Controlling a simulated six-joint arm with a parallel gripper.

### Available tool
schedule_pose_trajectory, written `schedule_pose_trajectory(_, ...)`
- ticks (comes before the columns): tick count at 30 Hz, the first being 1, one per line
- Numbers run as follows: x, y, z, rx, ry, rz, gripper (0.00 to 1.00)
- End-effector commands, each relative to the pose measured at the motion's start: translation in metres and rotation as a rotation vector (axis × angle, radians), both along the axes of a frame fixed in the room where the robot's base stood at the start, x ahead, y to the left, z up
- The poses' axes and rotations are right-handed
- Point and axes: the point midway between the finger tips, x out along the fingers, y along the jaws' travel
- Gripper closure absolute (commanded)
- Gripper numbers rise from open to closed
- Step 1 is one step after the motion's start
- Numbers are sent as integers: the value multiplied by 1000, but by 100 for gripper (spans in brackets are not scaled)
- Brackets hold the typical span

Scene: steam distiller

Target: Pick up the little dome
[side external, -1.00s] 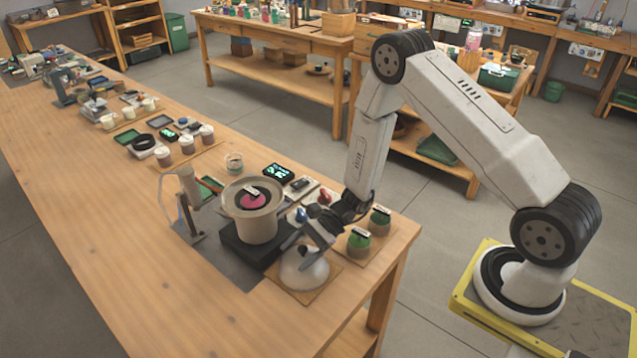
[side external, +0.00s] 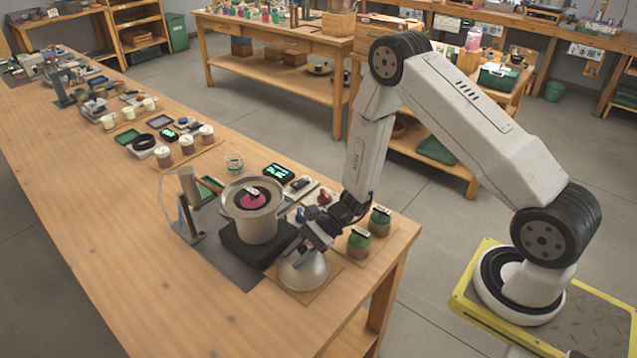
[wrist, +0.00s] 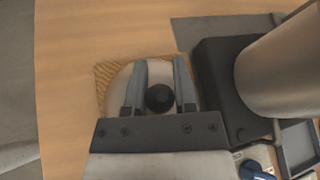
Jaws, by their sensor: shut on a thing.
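The little dome (side external: 303,271) is a pale, rounded lid with a black knob (wrist: 160,97) on top. It sits on a tan square mat (side external: 327,277) near the front end of the bench, and it also shows in the wrist view (wrist: 118,86). My gripper (side external: 301,249) is over the dome from above. In the wrist view its two grey fingers (wrist: 160,68) stand on either side of the knob, shut on it. The dome shows no clear gap from the mat. Part of its top is hidden by the fingers.
A beige pot (side external: 254,222) stands on a black base (side external: 240,251) close to the dome's left. The bench's left front (side external: 130,270) is clear.

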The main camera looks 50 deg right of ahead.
Motion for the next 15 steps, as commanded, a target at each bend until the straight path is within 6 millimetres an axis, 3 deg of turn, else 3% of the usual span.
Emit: schedule_pose_trajectory(15,1,0,8,1,-2,0,100)
